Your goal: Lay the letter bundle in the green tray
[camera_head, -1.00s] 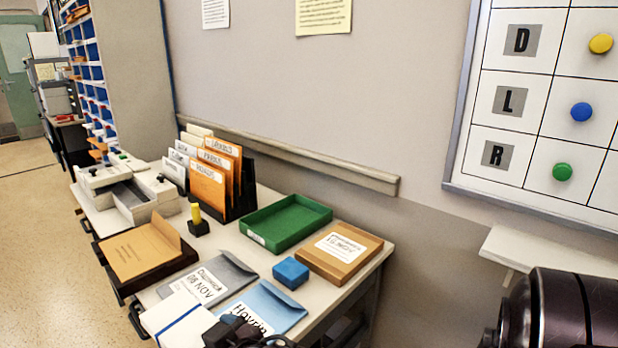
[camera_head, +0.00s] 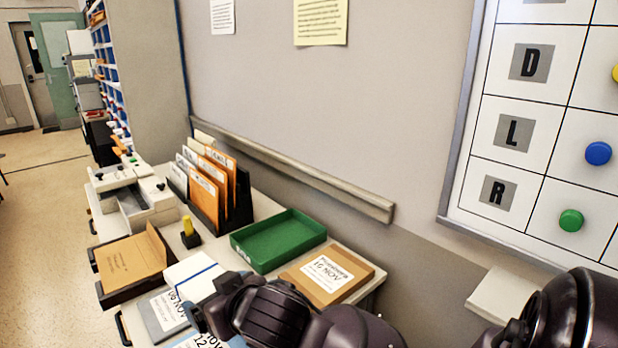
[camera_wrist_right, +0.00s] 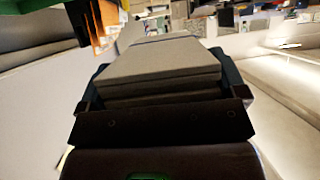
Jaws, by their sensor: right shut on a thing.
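The letter bundle (camera_head: 194,277) is a white stack with a blue band. My right gripper (camera_head: 212,300) is shut on it and holds it above the front part of the desk, over the grey envelope. In the right wrist view the bundle (camera_wrist_right: 160,68) lies between the two dark fingers, seen as a greyish stack. The green tray (camera_head: 262,262) is empty and stands on the desk, to the right of the bundle and farther back. My left gripper is not in view.
A brown parcel (camera_head: 345,284) sits right of the tray. Orange folders (camera_head: 205,200) in a rack and a yellow-handled stamp (camera_head: 188,228) stand left of it. An open brown box (camera_head: 130,262) lies at front left. A grey envelope (camera_head: 160,318) lies below the bundle.

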